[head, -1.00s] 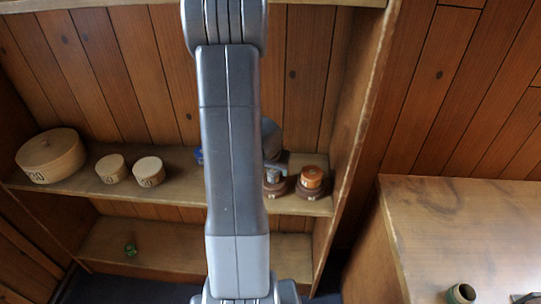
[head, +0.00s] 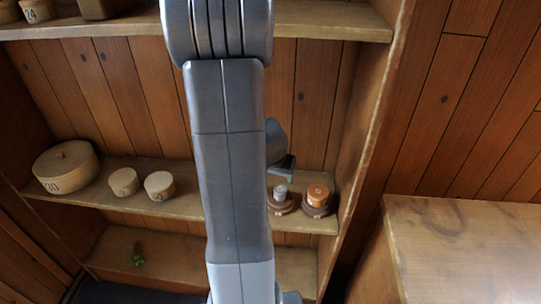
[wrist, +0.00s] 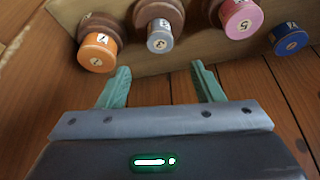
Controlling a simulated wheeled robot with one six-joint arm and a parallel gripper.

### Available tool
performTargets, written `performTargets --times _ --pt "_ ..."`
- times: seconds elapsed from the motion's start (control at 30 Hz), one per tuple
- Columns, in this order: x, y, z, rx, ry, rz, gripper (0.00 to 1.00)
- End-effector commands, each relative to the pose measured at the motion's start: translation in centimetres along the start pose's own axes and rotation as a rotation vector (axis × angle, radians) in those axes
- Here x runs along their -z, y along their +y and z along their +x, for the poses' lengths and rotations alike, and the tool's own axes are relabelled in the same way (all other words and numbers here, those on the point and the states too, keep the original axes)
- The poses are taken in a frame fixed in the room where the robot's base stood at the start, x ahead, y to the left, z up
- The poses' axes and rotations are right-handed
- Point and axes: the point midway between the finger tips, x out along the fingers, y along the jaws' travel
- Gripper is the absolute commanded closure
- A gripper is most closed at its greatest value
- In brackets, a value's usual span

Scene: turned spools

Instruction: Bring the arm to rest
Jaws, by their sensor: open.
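My arm (head: 232,165) stands upright through the middle of the head view and hides part of the shelves. My gripper (wrist: 160,82) shows in the wrist view with its two green fingers apart and nothing between them. Past the fingertips is a shelf edge with several spools: an orange one (wrist: 97,52), a grey one (wrist: 160,37), a pink one (wrist: 238,18) and a blue one (wrist: 291,39). In the head view the grey spool (head: 281,196) and the orange spool (head: 318,195) stand on the middle shelf, right of my arm.
Round wooden boxes, a large one (head: 66,167) and two small ones (head: 124,182) (head: 159,186), sit on the middle shelf (head: 200,205) at left. A small green item (head: 138,259) is on the lower shelf. A wooden counter (head: 470,245) stands at right, its visible top clear.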

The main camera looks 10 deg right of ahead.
Motion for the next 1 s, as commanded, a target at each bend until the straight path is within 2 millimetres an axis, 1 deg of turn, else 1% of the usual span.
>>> performTargets --times 0.2,0.27,0.37,0.47,0.8,0.9,1.0 --pt "0.0 0.0 0.3 -0.001 0.0 0.0 0.4" --pt "0.0 0.1 0.7 -0.002 -0.001 0.001 0.4" --pt "-0.1 0.1 1.9 -0.002 -0.002 0.0 0.4" --pt "-0.2 0.1 3.7 -0.003 -0.003 0.001 0.4" --pt "-0.3 0.1 10.6 -0.002 -0.003 0.001 0.4" --pt "-0.2 0.1 12.1 0.0 -0.001 0.001 0.4" --pt "-0.2 0.0 12.8 0.0 0.001 0.0 0.4"
